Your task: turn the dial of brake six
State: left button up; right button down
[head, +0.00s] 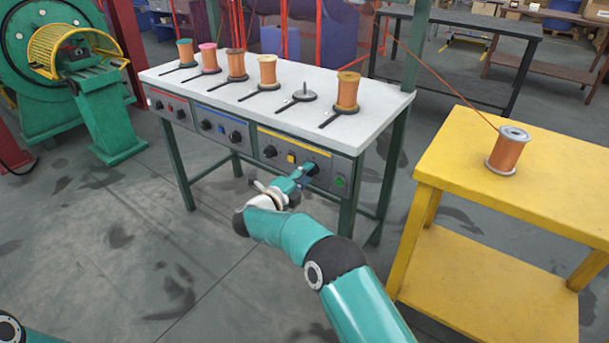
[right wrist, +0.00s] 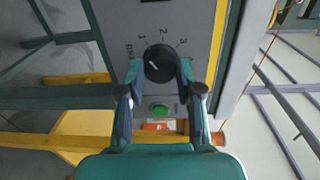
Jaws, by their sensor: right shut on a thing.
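The dial of brake six (right wrist: 160,63) is a round black knob on the grey panel, with the numbers 1, 2 and 3 around it. A light pointer line shows on its face. My right gripper (right wrist: 160,70) is shut on it, one finger on each side. In the head view, my right gripper (head: 306,172) reaches the right end of the yellow-striped control panel (head: 283,141) and mostly hides this dial. A green button (right wrist: 158,111) sits beside the dial, and also shows in the head view (head: 340,181). My left gripper is out of view.
The white-topped bench (head: 225,103) carries several wire spools and one bare spindle (head: 304,95). Other black dials (head: 270,151) line its front. A yellow table (head: 560,190) with a copper spool (head: 508,152) stands at right. A green machine (head: 60,60) stands at left.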

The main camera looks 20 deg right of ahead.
jog(key=shift+a+f, duration=0.15)
jog(key=shift+a, duration=0.05)
jog(key=c, duration=0.8)
grip_release()
jog(key=shift+w, duration=0.1)
jog(key=shift+o, duration=0.2)
jog(key=shift+d, duration=0.1)
jog(key=v, duration=1.2)
